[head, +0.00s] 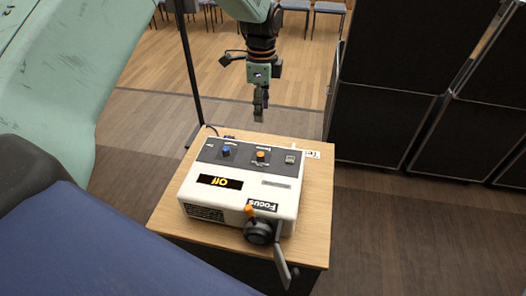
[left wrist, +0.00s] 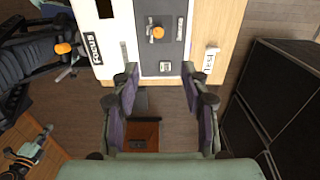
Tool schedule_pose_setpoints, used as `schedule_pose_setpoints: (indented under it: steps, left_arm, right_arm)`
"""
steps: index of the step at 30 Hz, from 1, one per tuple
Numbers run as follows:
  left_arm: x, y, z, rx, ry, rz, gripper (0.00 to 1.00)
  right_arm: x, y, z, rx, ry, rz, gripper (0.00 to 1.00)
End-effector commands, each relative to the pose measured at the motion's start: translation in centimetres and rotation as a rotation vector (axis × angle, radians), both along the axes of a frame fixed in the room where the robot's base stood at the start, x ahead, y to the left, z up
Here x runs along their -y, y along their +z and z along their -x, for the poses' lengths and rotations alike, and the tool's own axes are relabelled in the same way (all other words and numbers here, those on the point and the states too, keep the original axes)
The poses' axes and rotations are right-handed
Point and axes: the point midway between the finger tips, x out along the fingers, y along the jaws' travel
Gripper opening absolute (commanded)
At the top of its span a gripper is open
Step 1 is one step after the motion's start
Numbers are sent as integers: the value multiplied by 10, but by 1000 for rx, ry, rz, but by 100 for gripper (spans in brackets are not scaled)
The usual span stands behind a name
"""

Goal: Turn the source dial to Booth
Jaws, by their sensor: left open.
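A white control box (head: 245,190) stands on a small wooden table, with a grey panel (head: 235,152) on top. The panel carries a blue knob (head: 226,151) and an orange knob (head: 261,156). Their small lettering is too blurred to tell which is the source dial. My left gripper (head: 260,108) hangs above and behind the far edge of the box, apart from both knobs. In the left wrist view its fingers (left wrist: 157,80) are spread with nothing between them, and the orange knob (left wrist: 157,32) shows ahead of them.
A dark stand (head: 189,70) rises behind the table (head: 317,200). Black cases (head: 390,110) stand at the right.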

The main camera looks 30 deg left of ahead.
Motion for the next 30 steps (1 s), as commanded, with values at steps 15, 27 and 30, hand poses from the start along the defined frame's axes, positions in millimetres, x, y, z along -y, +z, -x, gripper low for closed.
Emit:
schedule_pose_setpoints:
  steps: [15,27,30]
  left_arm:
    - [0,-67,-2,1,0,0,45]
    - [0,-92,-3,0,0,0,45]
    - [0,-102,-2,-2,0,0,45]
  right_arm:
    - [0,-67,1,0,0,0,0]
    - [0,-87,1,-1,0,0,0]
    - [0,-86,1,0,0,0,0]
